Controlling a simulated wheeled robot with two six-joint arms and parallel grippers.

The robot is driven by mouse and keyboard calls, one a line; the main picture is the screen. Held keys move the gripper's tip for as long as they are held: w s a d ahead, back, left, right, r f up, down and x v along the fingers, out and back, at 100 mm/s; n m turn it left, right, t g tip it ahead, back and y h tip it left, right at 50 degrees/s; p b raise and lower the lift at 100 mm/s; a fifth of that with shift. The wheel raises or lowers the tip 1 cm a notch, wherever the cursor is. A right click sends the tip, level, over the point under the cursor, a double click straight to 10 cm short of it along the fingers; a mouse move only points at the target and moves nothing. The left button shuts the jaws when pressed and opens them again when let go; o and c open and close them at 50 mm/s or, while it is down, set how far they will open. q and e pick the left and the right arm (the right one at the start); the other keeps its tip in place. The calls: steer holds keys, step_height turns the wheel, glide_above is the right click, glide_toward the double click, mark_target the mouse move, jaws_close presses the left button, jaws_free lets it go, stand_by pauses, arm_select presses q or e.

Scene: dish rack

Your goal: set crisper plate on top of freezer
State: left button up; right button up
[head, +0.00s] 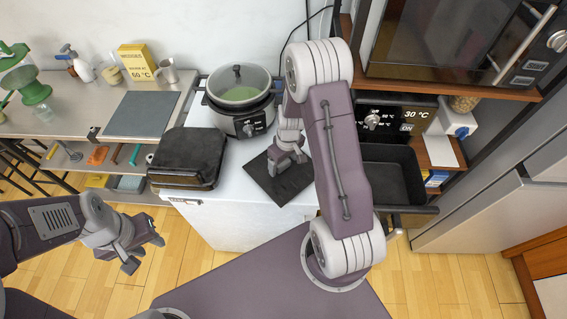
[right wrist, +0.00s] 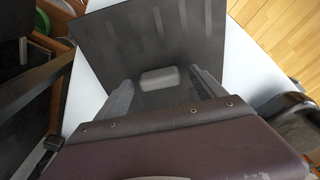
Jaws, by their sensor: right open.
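The crisper plate, a dark flat square plate (head: 268,185), lies on the white freezer top (head: 228,160) near its front right edge. My right gripper (head: 287,162) is over the plate, open; its arm hides part of the plate's right side. In the right wrist view, the plate (right wrist: 150,38) shows beyond and between the open fingers (right wrist: 163,88). I cannot tell whether the fingers touch it. My left gripper (head: 143,250) is open and empty, low over the floor at the left, away from the freezer.
A lidded cooker (head: 240,98) and a black grill (head: 188,157) also stand on the freezer. An air fryer (head: 390,112) at the right has its black drawer (head: 425,209) pulled out. A counter with a grey mat (head: 142,113) is at the left.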

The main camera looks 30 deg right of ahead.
step_height(320, 180, up, 8)
steer(key=s, duration=0.1)
steer(key=shift+d+r, duration=0.1)
jaws_close()
stand_by(0.4)
stand_by(0.8)
stand_by(0.4)
step_height(320, 180, up, 12)
steer(key=s+p, duration=0.1)
steer(key=p, duration=0.9)
steer(key=shift+s+d, duration=0.15)
steer(key=shift+s, duration=0.1)
stand_by(0.5)
